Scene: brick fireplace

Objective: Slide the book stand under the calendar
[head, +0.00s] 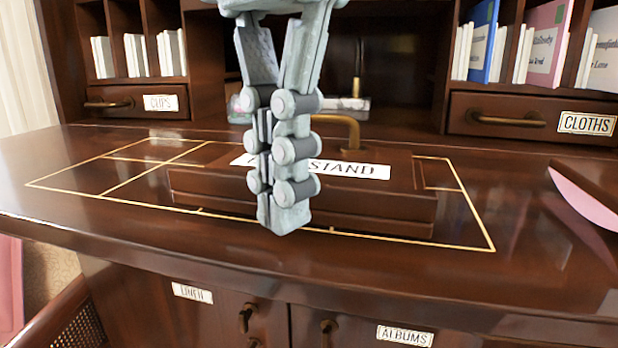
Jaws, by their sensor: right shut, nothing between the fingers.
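The book stand (390,204) is a low dark brown box lying on the desk. Its white label ends in "STAND", and the start of the label is hidden behind my gripper. A brass handle rises at its back. My right gripper (284,210) hangs pointing down in front of the book stand, with its fingers closed together and nothing between them. I cannot tell whether it touches the stand. I cannot make out the calendar for certain. My left gripper is not in view.
The wooden desk top (95,150) has gold inlay lines and is bare at left. Pigeonholes with books stand behind, above a "CLIPS" drawer (120,101) and a "CLOTHS" drawer (490,118). A pink-faced object (585,200) lies at the right edge. Labelled cupboard doors are below.

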